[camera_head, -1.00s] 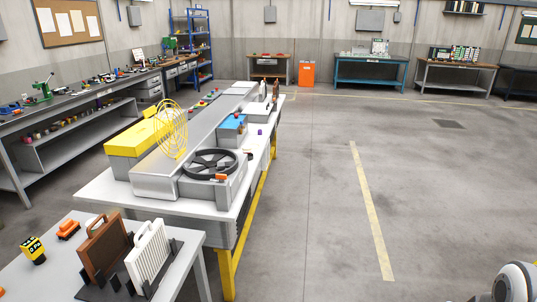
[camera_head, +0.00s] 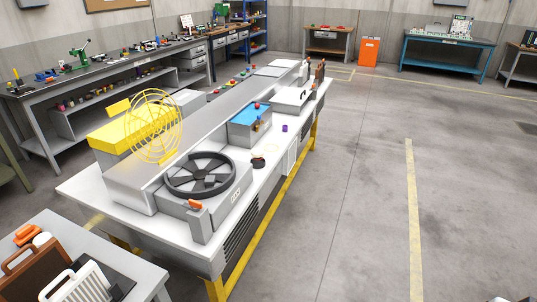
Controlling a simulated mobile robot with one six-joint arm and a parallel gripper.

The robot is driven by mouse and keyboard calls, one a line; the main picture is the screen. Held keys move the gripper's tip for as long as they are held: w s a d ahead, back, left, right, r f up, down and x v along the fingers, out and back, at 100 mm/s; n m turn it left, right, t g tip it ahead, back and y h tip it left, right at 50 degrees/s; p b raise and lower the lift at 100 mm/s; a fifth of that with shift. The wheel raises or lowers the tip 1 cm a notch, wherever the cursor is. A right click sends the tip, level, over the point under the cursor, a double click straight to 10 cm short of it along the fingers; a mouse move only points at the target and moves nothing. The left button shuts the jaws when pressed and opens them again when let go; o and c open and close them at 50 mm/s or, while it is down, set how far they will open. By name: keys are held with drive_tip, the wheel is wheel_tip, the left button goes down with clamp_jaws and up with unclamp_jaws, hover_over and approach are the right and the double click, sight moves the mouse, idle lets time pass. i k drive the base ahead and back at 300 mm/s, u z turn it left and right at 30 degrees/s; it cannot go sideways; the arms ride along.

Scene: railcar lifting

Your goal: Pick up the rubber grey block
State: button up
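I cannot pick out a rubber grey block for certain in the head view. The long white workbench (camera_head: 85,190) carries a railcar roof unit with a grey housing (camera_head: 128,190) and a dark round fan (camera_head: 202,172). A small orange item (camera_head: 195,204) lies at the front of the fan unit. A small black round piece (camera_head: 258,162) and a purple piece (camera_head: 285,128) lie on the bench's right side. A blue-topped box (camera_head: 250,116) stands behind them. My gripper is not in view.
A yellow box (camera_head: 125,138) and yellow wire guard (camera_head: 155,125) stand at the bench's left. A nearer table (camera_head: 120,265) holds a brown rack (camera_head: 35,272) and a white rack (camera_head: 85,285). The floor (camera_head: 365,190) right of the bench is clear. An orange cabinet (camera_head: 368,52) stands far back.

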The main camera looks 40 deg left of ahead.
sight(209, 180)
drive_tip(key=i, duration=0.55)
drive_tip(key=u, duration=2.25)
drive_tip(key=i, duration=1.65)
